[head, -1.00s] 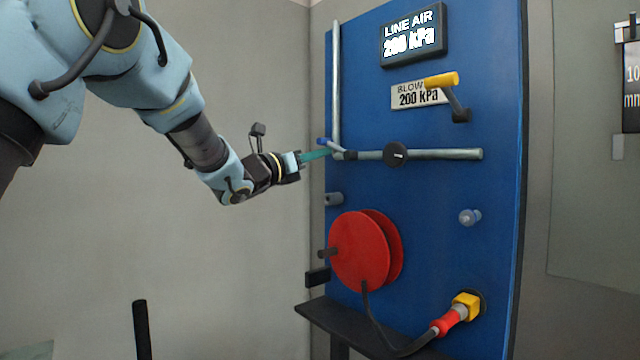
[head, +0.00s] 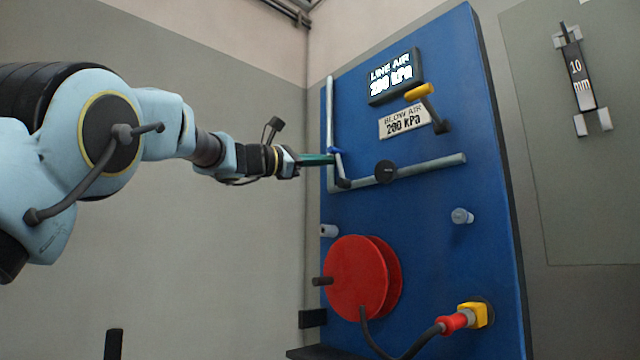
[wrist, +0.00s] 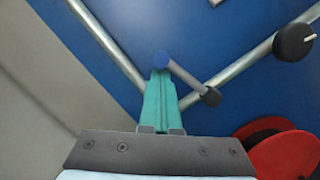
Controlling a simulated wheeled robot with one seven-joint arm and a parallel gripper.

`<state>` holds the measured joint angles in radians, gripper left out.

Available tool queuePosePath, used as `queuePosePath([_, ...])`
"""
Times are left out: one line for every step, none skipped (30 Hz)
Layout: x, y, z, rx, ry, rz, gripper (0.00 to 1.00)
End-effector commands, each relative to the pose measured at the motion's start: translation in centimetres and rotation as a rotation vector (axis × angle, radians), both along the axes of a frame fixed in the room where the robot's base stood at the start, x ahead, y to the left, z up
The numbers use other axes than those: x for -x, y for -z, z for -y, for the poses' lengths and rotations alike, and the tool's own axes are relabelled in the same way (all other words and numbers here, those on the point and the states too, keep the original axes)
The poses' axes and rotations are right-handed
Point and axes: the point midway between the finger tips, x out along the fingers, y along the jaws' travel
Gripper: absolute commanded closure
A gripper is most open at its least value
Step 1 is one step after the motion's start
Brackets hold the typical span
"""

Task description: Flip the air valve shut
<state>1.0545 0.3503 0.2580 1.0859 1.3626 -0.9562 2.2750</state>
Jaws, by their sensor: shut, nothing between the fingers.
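A grey lever (head: 340,167) with a blue tip (head: 334,150) sits at the pipe corner on the blue panel. It points steeply up, slightly left, from its dark pivot on the lower pipe. My gripper (head: 331,159) has its teal fingers shut together and empty, reaching in from the left. In the wrist view the fingertips (wrist: 160,74) are right below the blue tip (wrist: 161,60) and look close to or touching it; I cannot tell which. The lever (wrist: 187,78) slants down right to its pivot. A yellow-handled lever (head: 420,91) sits higher on the panel.
The pipe (head: 425,167) carries a black round knob (head: 386,172). Below are a red reel (head: 355,277), a grey peg (head: 462,216) and a red-yellow hose coupling (head: 466,317).

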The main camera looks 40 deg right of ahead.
Motion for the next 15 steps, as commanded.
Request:
queuePosePath([0.4,0.2,0.0,0.004,0.002,0.040,1.00])
queuePosePath([0.5,0.1,0.0,0.006,0.002,0.062,1.00])
queuePosePath([0.7,-0.1,0.0,0.007,0.002,0.090,1.00])
queuePosePath([0.8,-0.2,0.0,0.008,0.002,0.110,1.00])
queuePosePath([0.9,-0.2,0.0,0.009,0.002,0.130,1.00])
queuePosePath([1.1,-0.3,0.0,0.010,0.003,0.153,1.00])
queuePosePath([1.2,-0.4,0.0,0.011,0.003,0.169,1.00])
queuePosePath([1.3,-0.4,0.0,0.011,0.002,0.184,1.00])
queuePosePath([1.4,-0.5,0.0,0.012,0.003,0.203,1.00])
queuePosePath([1.5,-0.6,0.0,0.012,0.003,0.215,1.00])
queuePosePath([1.6,-0.6,0.0,0.014,0.002,0.227,1.00])
queuePosePath([1.7,-0.7,-0.1,0.014,0.002,0.241,1.00])
queuePosePath([1.7,-0.7,-0.1,0.014,0.002,0.249,1.00])
queuePosePath([1.8,-0.7,-0.1,0.015,0.002,0.258,1.00])
queuePosePath([1.8,-0.8,-0.1,0.015,0.002,0.266,1.00])
